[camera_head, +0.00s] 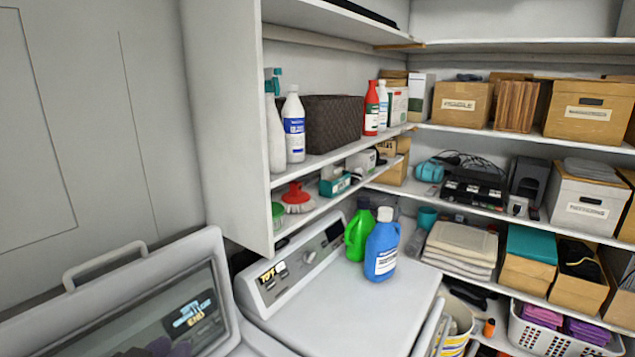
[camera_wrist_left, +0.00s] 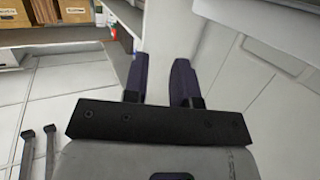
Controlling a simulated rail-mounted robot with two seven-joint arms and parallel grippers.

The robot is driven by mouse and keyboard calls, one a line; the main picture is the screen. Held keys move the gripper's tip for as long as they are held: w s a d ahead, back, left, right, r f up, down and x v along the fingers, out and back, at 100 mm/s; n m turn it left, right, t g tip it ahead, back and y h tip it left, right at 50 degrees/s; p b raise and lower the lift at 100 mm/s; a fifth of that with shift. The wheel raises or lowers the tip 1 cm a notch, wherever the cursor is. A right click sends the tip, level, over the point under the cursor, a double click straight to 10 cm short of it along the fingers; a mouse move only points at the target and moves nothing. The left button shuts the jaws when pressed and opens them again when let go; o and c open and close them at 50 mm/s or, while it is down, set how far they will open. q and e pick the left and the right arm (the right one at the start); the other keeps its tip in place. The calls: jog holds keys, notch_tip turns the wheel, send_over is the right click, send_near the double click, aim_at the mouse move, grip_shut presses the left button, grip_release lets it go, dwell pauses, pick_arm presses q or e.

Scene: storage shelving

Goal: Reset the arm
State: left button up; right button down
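My left gripper (camera_wrist_left: 160,64) shows in the left wrist view. Its two dark purple fingers stand apart with nothing between them, so it is open and empty. In the head view, only a small dark purple shape shows at the bottom edge in front of the lid window, and I cannot tell for sure that it is the gripper's fingers. My right gripper is in neither view.
A white machine with its lid (camera_head: 222,290) raised is at lower left. Beside it a white appliance (camera_head: 340,310) bears a green bottle (camera_head: 358,236) and a blue bottle (camera_head: 381,250). Loaded shelves (camera_head: 480,128) line the back.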

pick_arm(q)
jog(key=s+f+g+y, duration=0.1)
jog(key=s+f+g, duration=0.2)
jog(key=s+f, duration=0.5)
jog(key=s+f+g+p, duration=0.1)
jog(key=s+f+g, duration=0.3)
jog(key=f, duration=0.8)
jog(key=s+f+g+y, duration=0.1)
jog(key=s+f+g, duration=0.1)
jog(key=s+f, duration=0.65)
jog(key=s+f+g, duration=0.2)
jog(key=s+f, duration=0.5)
jog(key=s, duration=0.1)
jog(key=shift+s+f+g, duration=0.3)
jog(key=shift+s, duration=0.1)
